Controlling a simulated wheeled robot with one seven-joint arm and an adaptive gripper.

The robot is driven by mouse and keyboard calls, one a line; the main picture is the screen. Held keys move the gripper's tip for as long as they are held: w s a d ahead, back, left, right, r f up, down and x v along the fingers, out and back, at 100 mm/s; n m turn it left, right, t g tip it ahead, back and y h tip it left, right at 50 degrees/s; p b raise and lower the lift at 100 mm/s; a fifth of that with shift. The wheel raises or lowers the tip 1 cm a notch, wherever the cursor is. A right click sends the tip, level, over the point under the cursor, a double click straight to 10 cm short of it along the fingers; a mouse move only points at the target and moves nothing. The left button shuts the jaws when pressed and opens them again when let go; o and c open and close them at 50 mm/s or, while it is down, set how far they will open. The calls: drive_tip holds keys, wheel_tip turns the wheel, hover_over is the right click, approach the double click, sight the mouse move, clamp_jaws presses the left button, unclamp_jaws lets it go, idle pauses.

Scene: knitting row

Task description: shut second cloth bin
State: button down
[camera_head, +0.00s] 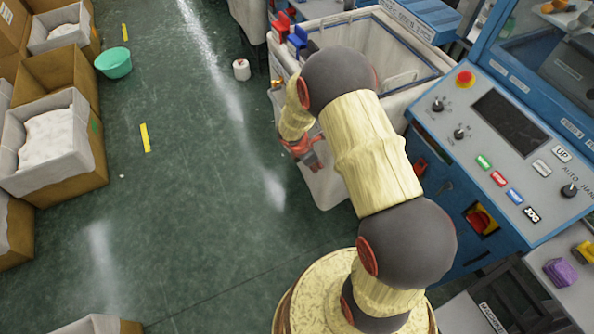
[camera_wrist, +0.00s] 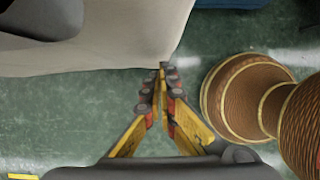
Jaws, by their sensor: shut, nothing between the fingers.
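A pale cloth bin (camera_head: 325,188) stands against the blue machine in the head view, its front reaching down beside my arm. Its top is open, with a dark-edged frame inside. My arm covers much of it, so I cannot tell how far its front is out. In the wrist view a pale panel (camera_wrist: 120,38), which looks like this bin, fills the upper left. My gripper (camera_head: 305,150) is at the bin's left side in the head view. In the wrist view my gripper (camera_wrist: 165,76) is shut and empty, its tips close to the panel's lower right corner; contact is unclear.
A blue machine with a control panel (camera_head: 515,120) and red stop button (camera_head: 464,78) stands right of the bin. Cardboard boxes with white liners (camera_head: 95,165) line the left. A green basin (camera_head: 114,63) and a small white pot (camera_head: 241,69) stand on the floor.

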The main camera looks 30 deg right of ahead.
drive_tip(key=d+p, duration=0.4)
drive_tip(key=d, duration=1.5)
drive_tip(key=shift+d, duration=0.15)
drive_tip(key=shift+w, duration=0.1)
drive_tip(key=shift+a, duration=0.25)
drive_tip(key=a, duration=0.4)
drive_tip(key=shift+r, duration=0.4)
drive_tip(key=p+v, duration=0.3)
drive_tip(key=v, duration=0.6)
